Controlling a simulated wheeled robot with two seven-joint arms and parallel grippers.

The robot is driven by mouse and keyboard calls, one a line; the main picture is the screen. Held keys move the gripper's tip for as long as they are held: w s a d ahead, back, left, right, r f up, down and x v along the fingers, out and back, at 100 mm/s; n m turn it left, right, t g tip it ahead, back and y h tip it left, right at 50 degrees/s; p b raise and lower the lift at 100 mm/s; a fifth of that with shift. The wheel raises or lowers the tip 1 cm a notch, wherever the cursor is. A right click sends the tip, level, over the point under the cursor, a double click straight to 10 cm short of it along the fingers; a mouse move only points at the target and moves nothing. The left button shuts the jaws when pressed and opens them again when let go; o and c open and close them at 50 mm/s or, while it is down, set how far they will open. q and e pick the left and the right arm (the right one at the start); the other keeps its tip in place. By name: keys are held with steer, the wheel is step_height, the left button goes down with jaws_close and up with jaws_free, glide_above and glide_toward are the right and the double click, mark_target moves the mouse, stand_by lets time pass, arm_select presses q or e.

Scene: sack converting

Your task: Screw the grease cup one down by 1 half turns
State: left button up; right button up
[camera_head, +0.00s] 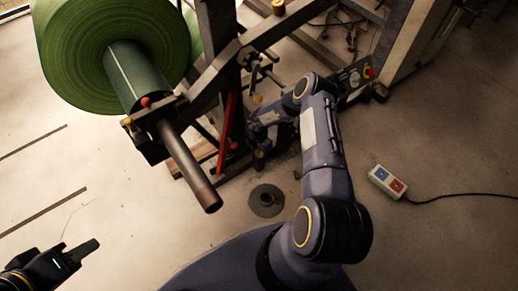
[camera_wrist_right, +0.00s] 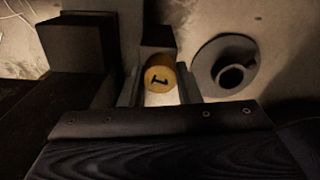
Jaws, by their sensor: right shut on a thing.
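Grease cup one (camera_wrist_right: 160,74) is a yellow round cap with a black "1" on it, seen in the right wrist view. My right gripper (camera_wrist_right: 160,90) is shut on it, one finger on either side of the cap. In the head view my right arm reaches in low beside the machine frame, and its fingertips and the cup cannot be made out there. My left gripper (camera_head: 80,252) is at the bottom left of the head view, away from the machine. Its finger gap does not show clearly.
A large green roll (camera_head: 110,45) sits on a shaft (camera_head: 188,165) that sticks out toward me. A red lever (camera_head: 226,133) stands beside the frame. A round floor piece (camera_head: 266,201) and a switch box (camera_head: 388,182) with a cable lie on the floor. The left floor is mostly clear.

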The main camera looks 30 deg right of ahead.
steer(key=shift+m, duration=0.7)
steer(key=o, duration=1)
steer(key=shift+r, duration=0.1)
step_height(320, 180, up, 8)
steer(key=p, duration=0.3)
steer(key=shift+f, duration=0.2)
